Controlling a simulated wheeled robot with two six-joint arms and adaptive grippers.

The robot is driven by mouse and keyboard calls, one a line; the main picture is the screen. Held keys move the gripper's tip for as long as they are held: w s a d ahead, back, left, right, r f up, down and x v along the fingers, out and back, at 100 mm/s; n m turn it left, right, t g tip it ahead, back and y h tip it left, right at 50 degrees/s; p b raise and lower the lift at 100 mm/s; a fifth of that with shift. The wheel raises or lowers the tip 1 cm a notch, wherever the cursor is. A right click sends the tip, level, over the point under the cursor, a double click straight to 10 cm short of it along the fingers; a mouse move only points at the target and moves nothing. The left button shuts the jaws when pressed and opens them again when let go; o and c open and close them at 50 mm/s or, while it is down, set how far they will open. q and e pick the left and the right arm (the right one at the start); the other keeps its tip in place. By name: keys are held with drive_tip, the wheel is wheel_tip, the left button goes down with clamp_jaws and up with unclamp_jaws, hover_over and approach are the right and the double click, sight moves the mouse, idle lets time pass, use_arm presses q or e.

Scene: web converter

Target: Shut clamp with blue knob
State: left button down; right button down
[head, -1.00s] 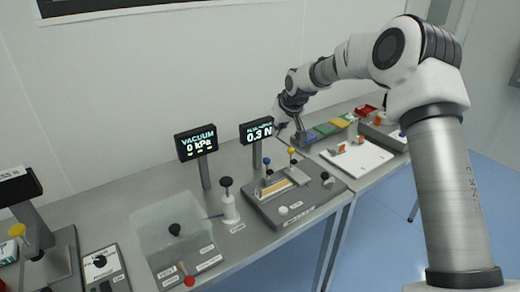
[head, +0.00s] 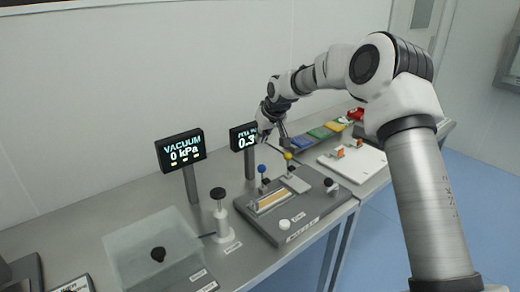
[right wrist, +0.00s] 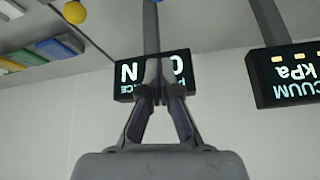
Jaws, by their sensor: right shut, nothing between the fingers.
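The blue knob (head: 261,168) tops a small clamp post at the rear left of a dark grey fixture plate (head: 320,213). A clamp with a yellow knob (head: 287,155) stands to its right. A strip with a yellowish insert (head: 270,201) lies on the plate below the blue knob. My right gripper (head: 263,137) is shut and empty, above and behind the blue knob, in front of the force display. In the right wrist view its fingers (right wrist: 157,88) meet before that display. The yellow knob (right wrist: 74,12) shows at the top left there. My left gripper is out of view.
The force display (head: 241,139) is partly covered by my gripper. The vacuum display (head: 180,150) and a white post with a black knob (head: 221,215) stand to the left. A clear box (head: 150,245) is at front left. Coloured bins (head: 320,132) and a white board (head: 350,165) lie right.

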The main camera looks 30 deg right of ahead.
sight(262, 177)
wheel_tip(262, 177, down, 9)
drive_tip(key=p, duration=0.4)
drive_tip(key=shift+w+r, duration=0.15)
drive_tip(key=shift+w, duration=0.25)
drive_tip(key=shift+w+a, duration=0.1)
